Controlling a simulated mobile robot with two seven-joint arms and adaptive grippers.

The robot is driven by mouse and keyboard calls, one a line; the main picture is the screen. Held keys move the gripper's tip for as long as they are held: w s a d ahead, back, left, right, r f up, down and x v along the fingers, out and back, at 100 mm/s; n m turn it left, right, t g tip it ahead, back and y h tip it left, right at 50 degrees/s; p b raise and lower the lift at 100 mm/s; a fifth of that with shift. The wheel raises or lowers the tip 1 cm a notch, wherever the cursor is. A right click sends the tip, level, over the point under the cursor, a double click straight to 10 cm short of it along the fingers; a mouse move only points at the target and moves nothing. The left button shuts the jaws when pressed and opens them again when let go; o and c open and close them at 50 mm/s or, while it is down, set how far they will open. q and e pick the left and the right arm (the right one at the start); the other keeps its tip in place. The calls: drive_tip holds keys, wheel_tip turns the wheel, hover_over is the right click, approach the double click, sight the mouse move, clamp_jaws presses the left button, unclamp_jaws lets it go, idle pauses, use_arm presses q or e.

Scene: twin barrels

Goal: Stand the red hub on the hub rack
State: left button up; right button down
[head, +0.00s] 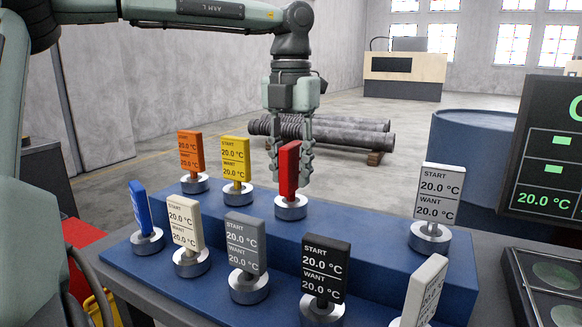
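The red hub (289,170) is upright, seen nearly edge-on, over a round metal holder (290,208) on the back step of the blue hub rack (353,236). Its lower end meets the holder in the picture; I cannot tell whether it is fully seated. My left gripper (290,166) points straight down with its fingers on both sides of the hub's upper part and looks shut on it. My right gripper is out of view.
Orange (191,152), yellow (236,158) and white (438,194) hubs share the back step. Blue (140,208), cream (185,222), grey (246,243), black (325,267) and another white hub (425,290) stand in front. A screen (545,150) and blue barrel (470,150) are at right.

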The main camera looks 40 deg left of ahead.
use_arm(q)
drive_tip(key=shift+r, duration=0.1)
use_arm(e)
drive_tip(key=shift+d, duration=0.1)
use_arm(q)
drive_tip(key=shift+r, duration=0.3)
wheel_tip(320, 180, up, 11)
drive_tip(key=shift+f, duration=0.1)
drive_tip(key=shift+r, duration=0.35)
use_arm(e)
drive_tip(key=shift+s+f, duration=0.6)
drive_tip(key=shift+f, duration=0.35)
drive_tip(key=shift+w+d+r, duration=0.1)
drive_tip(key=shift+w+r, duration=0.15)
